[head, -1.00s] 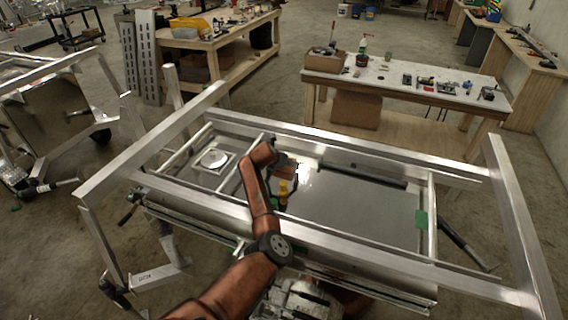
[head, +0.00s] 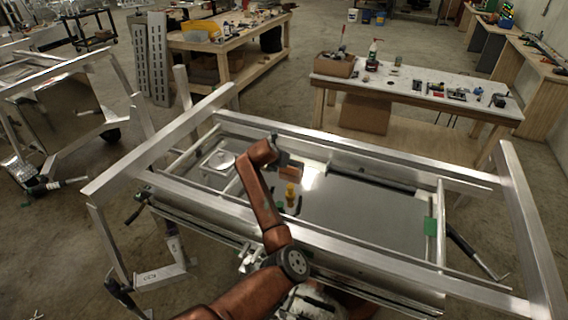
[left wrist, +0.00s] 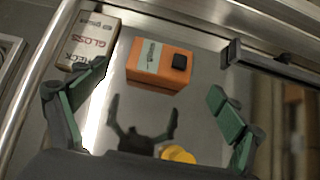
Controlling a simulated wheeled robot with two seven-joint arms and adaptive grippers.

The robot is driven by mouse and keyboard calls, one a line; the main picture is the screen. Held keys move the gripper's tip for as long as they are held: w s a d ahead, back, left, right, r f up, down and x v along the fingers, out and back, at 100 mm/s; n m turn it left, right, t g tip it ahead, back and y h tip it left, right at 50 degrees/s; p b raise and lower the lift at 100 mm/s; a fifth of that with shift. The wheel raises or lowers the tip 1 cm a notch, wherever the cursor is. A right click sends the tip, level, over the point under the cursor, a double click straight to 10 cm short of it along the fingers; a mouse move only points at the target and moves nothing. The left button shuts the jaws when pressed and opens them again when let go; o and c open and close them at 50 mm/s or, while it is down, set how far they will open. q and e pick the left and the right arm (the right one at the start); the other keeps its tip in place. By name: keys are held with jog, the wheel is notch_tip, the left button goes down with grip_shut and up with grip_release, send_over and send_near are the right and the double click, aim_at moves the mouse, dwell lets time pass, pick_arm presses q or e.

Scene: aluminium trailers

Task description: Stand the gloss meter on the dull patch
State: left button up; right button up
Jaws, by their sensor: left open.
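An orange box-shaped device with a black button and a pale label, apparently the gloss meter (left wrist: 160,66), stands on the metal panel in the left wrist view. A white and red carton marked GLOSS (left wrist: 92,40) is left of it. My left gripper (head: 289,206) is open and empty over the panel (head: 365,212); its green fingers (left wrist: 160,112) show in the wrist view, short of the meter and apart from it. The panel mirrors the gripper. I cannot make out the edge of a dull patch. My right gripper is not in view.
Aluminium rails (head: 350,150) frame the panel on all sides. A dark strip (left wrist: 275,65) lies to the right of the meter. A green piece (head: 431,226) is on the right rail. A white-topped workbench (head: 415,85) stands behind.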

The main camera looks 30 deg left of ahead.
pick_arm(q)
jog(key=v, duration=0.3)
jog(key=shift+s+r, duration=0.25)
